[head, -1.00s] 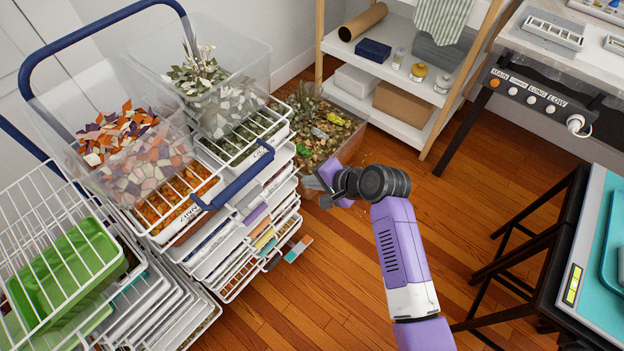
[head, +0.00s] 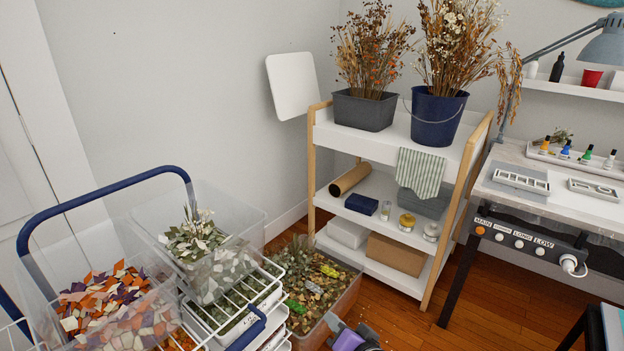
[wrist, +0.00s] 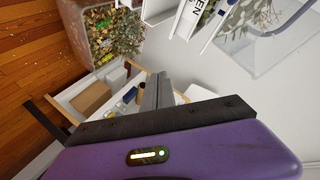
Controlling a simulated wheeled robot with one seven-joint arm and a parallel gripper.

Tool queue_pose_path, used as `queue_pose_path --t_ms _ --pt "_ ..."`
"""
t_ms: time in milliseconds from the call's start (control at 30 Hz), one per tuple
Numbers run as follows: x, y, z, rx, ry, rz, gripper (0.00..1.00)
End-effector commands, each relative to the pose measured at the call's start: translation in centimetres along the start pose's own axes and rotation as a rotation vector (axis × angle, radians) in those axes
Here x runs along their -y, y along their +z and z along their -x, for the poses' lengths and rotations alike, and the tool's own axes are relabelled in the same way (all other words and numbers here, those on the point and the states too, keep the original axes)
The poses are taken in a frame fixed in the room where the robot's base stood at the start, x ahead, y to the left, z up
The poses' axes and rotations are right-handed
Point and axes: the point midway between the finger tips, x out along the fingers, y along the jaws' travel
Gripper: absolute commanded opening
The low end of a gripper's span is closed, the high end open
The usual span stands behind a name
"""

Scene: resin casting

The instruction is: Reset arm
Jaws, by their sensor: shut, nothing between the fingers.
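My gripper (wrist: 157,92) is shut and empty in the wrist view, its two dark fingers together. In the head view only the purple and dark end of my arm (head: 352,338) shows at the bottom edge; the rest is cut off below. It appears in front of the grey bin of plant scraps (head: 345,298), and I cannot tell how far apart they are. The bin also shows at the upper left of the wrist view (wrist: 74,38).
A white cart with a blue handle (head: 108,185) carries clear tubs at left. A wood-framed shelf (head: 345,140) stands behind, with dried flowers in a navy bucket (head: 437,120) on top. A workbench (head: 560,205) is at right. Bare wood floor (head: 430,335) shows between.

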Motion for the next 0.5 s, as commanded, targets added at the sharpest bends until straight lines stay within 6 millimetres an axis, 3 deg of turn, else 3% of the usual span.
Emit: queue_pose_path --t_ms 500 --pt "-3.9 0.6 11.1 -0.265 0.037 0.270 0.00"
